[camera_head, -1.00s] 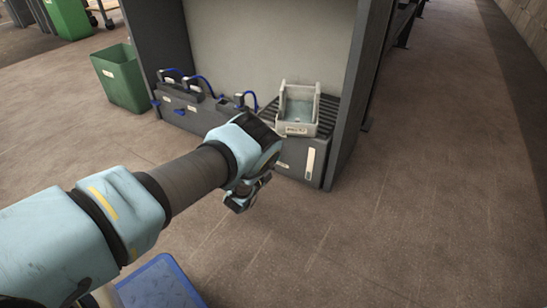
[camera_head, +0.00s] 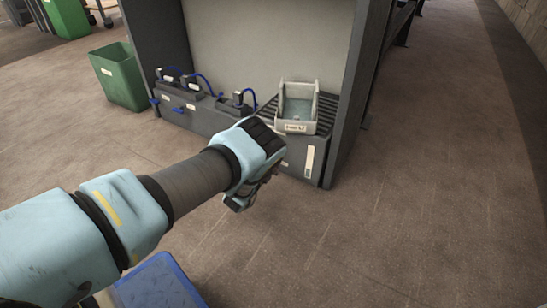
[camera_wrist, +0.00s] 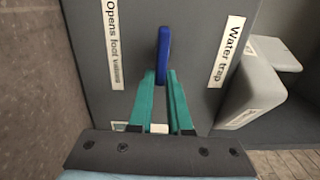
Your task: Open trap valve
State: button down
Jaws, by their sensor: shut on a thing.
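In the wrist view, a slim blue lever (camera_wrist: 164,45) stands out on a dark grey panel (camera_wrist: 190,60). My gripper (camera_wrist: 162,74), with two green fingers, is closed on the lower end of this lever. In that view the lever points nearly straight up. A label on its left reads "Opens foot valves" and a label on its right reads "Water trap" (camera_wrist: 228,51). In the head view, my gripper (camera_head: 240,201) is low in front of the grey cabinet (camera_head: 215,120). My wrist hides the gripped lever there.
A grey tray (camera_head: 285,128) sits on the ribbed right end of the cabinet, inside a tall frame. Blue hoses and small blue handles (camera_head: 179,109) are at the left. A green bin (camera_head: 120,85) stands further left. The floor to the right is clear.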

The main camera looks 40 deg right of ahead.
jog(key=c, duration=0.9)
grip_release()
jog(key=shift+o, duration=0.2)
jog(key=p+v, duration=0.4)
jog(key=v, duration=0.7)
